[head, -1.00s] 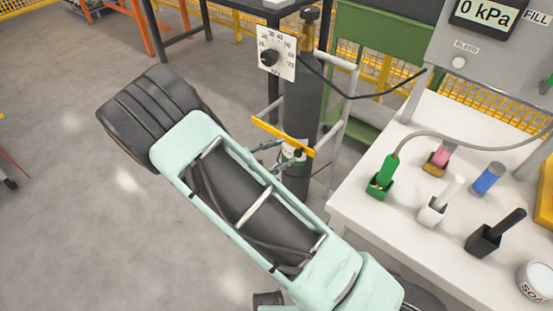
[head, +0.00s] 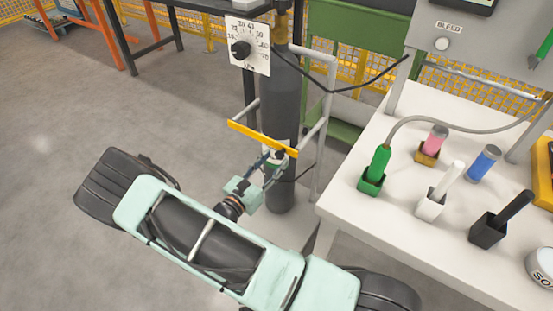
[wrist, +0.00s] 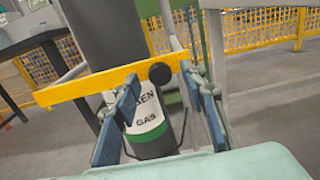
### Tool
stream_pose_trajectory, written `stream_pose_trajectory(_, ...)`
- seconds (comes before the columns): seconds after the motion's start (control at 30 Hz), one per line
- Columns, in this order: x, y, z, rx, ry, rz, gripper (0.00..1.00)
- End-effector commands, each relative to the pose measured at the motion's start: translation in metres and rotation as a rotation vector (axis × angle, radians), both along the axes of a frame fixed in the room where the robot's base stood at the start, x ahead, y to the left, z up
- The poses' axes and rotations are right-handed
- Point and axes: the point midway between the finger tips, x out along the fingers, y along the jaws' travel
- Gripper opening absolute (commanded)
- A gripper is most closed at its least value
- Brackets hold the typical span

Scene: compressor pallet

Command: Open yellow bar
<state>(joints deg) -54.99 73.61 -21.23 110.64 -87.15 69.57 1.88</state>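The yellow bar (head: 262,138) lies across the front of a dark gas cylinder (head: 279,100), sloping slightly down to the right in the head view. In the wrist view the yellow bar (wrist: 85,88) runs across the picture, with a round black knob (wrist: 160,74) near its right end. My gripper (head: 274,160) is just below the bar's right part in the head view. In the wrist view my gripper (wrist: 160,82) has its two blue fingers spread apart, with the knob and the bar's right part between the tips. I cannot tell whether the fingers touch the bar.
A dial plate (head: 247,45) is beside the cylinder's top. A grey frame (head: 325,120) stands to the cylinder's right. A white table (head: 400,220) with coloured handles in holders, including a green one (head: 378,165), is at right. The floor (head: 60,110) at left is clear.

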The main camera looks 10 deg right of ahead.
Motion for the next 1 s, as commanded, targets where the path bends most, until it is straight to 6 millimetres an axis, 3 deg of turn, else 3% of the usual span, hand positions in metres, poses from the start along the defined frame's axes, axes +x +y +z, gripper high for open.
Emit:
stream_pose_trajectory(0.2, 0.015, -0.015, -0.001, 0.001, -0.001, 0.0, 0.39)
stream_pose_trajectory(0.53, 0.017, -0.017, 0.0, 0.001, 0.0, 0.001, 0.38)
stream_pose_trajectory(0.87, 0.017, -0.016, 0.0, 0.001, 0.0, 0.001, 0.02)
stream_pose_trajectory(1.0, 0.017, -0.016, 0.0, 0.001, 0.0, 0.001, 0.0)
